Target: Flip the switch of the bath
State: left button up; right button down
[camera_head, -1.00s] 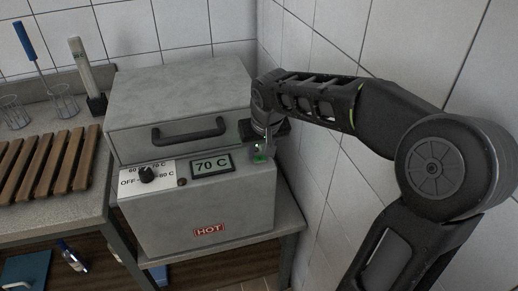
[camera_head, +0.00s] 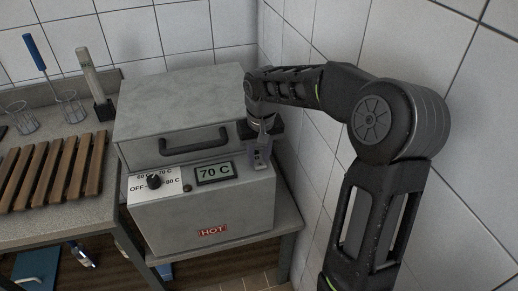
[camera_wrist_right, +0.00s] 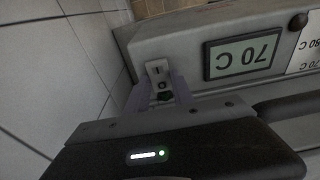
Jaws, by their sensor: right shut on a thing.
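The grey bath (camera_head: 180,112) stands in the corner, its lid closed, with a display reading 70 C (camera_head: 215,172) on its front. The switch (camera_wrist_right: 157,71) is a small light plate with marks and a dark part, at the end of the front panel beside the display. My right gripper (camera_head: 262,160) is at the front right of the bath. In the right wrist view its fingers (camera_wrist_right: 158,97) stand on either side of the switch, shut on it. The fingers partly hide the switch in the head view. My left gripper is not in view.
A black knob (camera_head: 154,181) sits on the panel's left. The lid handle (camera_head: 194,142) sticks out above the panel. A tiled wall (camera_head: 320,150) is close on the right. A wooden rack (camera_head: 52,170) and glass beakers (camera_head: 70,107) are on the left bench.

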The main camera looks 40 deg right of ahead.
aim_at(260, 164)
jog(key=c, duration=1.1)
grip_release()
jog(key=shift+r, duration=0.15)
jog(key=r, duration=0.5)
jog(key=s+r, duration=0.1)
jog(key=r, duration=0.1)
jog(key=shift+a+r, duration=0.2)
jog(key=shift+r, duration=0.05)
